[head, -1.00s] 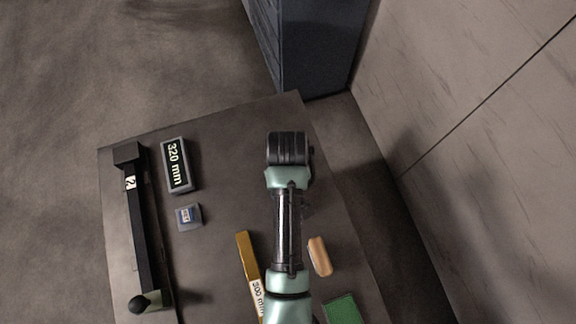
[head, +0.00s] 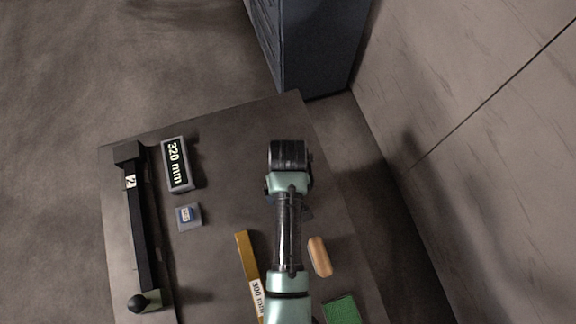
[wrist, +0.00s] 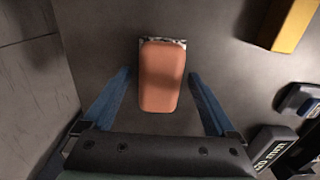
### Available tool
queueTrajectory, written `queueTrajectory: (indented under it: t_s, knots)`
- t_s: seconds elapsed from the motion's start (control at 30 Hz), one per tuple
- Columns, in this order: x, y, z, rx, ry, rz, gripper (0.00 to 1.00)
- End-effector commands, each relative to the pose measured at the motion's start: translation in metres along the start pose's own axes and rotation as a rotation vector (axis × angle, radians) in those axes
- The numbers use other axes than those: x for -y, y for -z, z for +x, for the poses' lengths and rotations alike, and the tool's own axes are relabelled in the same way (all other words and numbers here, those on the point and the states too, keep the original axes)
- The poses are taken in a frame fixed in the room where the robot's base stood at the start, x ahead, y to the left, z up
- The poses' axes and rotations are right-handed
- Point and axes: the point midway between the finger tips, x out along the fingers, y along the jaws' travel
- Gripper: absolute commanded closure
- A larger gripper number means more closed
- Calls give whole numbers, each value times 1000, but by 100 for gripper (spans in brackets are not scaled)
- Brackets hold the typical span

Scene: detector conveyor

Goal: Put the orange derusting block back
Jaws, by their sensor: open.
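The orange derusting block (head: 319,256) lies on the dark table, just right of my arm in the head view. In the wrist view the block (wrist: 161,80) is a rounded orange bar with a grey, silvery edge at its far end. My gripper (wrist: 159,74) is open, with blue fingers on the left and right of the block in this view. Gaps show between the block and both fingers; I cannot tell how far above it they are. In the head view my arm hides the fingers.
On the table (head: 222,160) are a yellow bar (head: 246,258) left of my arm, a green block (head: 341,309) near the orange one, a 320 mm block (head: 178,164), a small grey-blue block (head: 188,217) and a long black tool (head: 141,230). A wall stands at right.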

Motion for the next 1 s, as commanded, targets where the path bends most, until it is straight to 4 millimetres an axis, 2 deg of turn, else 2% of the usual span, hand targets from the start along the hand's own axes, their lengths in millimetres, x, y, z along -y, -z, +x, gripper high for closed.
queueTrajectory:
  t_s: [0.17, 0.27, 0.5, 0.7, 0.83, 1.0]
  knots:
    - [0, 1, -8, -3, -1, 0, 8]
    - [0, 1, -23, -4, -1, 0, 8]
    - [0, 2, -76, -6, -2, 0, 8]
    - [0, 1, -112, -2, -1, -1, 8]
    - [0, 0, -122, -1, 0, 0, 8]
    - [0, 0, -124, 0, 0, 0, 8]
